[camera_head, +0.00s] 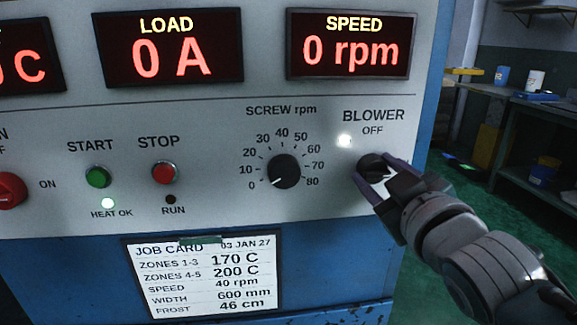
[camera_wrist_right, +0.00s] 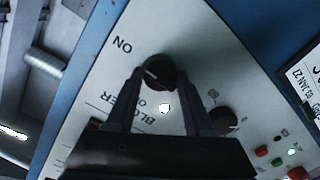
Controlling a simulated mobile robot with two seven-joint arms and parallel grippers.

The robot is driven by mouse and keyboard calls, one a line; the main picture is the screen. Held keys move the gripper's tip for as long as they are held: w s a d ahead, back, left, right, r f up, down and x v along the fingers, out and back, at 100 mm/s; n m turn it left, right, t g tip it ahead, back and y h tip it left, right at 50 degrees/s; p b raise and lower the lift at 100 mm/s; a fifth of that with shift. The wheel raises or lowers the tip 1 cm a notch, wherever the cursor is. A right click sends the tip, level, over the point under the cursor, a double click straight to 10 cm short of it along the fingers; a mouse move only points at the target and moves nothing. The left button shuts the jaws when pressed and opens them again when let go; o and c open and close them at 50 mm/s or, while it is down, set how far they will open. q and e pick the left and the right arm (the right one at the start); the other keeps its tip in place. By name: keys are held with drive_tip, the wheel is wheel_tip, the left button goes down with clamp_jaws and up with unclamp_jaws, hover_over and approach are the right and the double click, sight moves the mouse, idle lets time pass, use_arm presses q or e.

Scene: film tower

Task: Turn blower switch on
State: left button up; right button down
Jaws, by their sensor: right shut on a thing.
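The blower switch is a black round knob (camera_head: 372,165) on the control panel, under the words BLOWER and OFF. In the right wrist view the knob (camera_wrist_right: 160,72) shows a short pale mark on its face, and the word ON is printed on the panel at its upper left. My right gripper (camera_head: 370,176) has its two fingers on either side of the knob and is shut on it. Its fingers hide part of the knob and the panel around it. My left gripper is not in view.
The screw rpm dial (camera_head: 284,171) points near 0. A white light (camera_head: 345,141) glows beside the knob. The green start button (camera_head: 97,176) and red stop button (camera_head: 164,172) sit further left. The speed display (camera_head: 351,45) reads 0 rpm. A job card (camera_head: 205,275) hangs below.

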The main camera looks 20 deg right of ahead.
drive_tip(key=shift+r, duration=0.1)
drive_tip(key=shift+c, duration=1.4)
unclamp_jaws()
drive_tip(key=p+v, duration=0.1)
drive_tip(key=v, duration=0.8)
drive_tip(key=shift+s+a, duration=0.15)
drive_tip(key=shift+s, duration=0.25)
